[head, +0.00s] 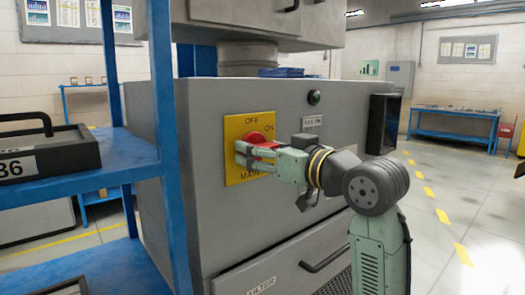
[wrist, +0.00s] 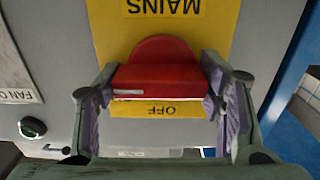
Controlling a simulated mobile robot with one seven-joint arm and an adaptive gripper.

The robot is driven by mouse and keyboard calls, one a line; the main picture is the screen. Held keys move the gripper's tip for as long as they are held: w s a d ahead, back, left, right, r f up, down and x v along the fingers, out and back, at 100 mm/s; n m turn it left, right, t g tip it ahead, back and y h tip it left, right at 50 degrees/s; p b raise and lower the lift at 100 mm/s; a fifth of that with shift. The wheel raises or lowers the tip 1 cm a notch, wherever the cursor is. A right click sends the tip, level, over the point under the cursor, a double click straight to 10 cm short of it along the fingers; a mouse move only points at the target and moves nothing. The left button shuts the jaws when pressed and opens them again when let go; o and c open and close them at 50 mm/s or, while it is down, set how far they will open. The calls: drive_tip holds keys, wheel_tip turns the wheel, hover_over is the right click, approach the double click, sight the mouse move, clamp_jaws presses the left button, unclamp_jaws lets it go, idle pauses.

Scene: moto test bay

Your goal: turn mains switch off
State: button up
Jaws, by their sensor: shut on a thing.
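The mains switch is a red rotary knob (head: 256,137) on a yellow plate (head: 236,172) on the grey cabinet's front. The plate has OFF above the knob, ON at its upper right and MAINS below. My gripper (head: 246,152) reaches in from the right and covers part of the knob and plate. In the wrist view, where the labels are upside down, the red knob (wrist: 157,77) sits between my two fingers (wrist: 160,92), its bar lying level across the picture. The fingers are shut on it from both sides. I cannot tell exactly which mark the knob points at.
A blue shelf rack (head: 166,150) with a black bin (head: 50,150) stands close on the left. A green button (head: 314,97) and a dark protruding box (head: 383,124) are on the cabinet to the right. A drawer handle (head: 325,254) sits below. Open floor lies at right.

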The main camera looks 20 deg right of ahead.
drive_tip(key=n+b, duration=0.2)
drive_tip(key=n, duration=0.1)
drive_tip(key=shift+f+n, duration=0.1)
drive_tip(key=shift+n, duration=0.3)
drive_tip(key=n+b, duration=0.2)
drive_tip(key=n, duration=0.3)
drive_tip(key=n+b, duration=0.1)
drive_tip(key=n, duration=0.4)
drive_tip(key=shift+a+b, duration=0.1)
drive_tip(key=shift+b, duration=0.25)
drive_tip(key=shift+r+n+b, duration=0.2)
drive_tip(key=shift+n+b, duration=0.25)
drive_tip(key=shift+n, duration=1.65)
drive_tip(key=o, duration=1.1)
drive_tip(key=shift+o, duration=0.2)
drive_tip(key=shift+s, duration=0.15)
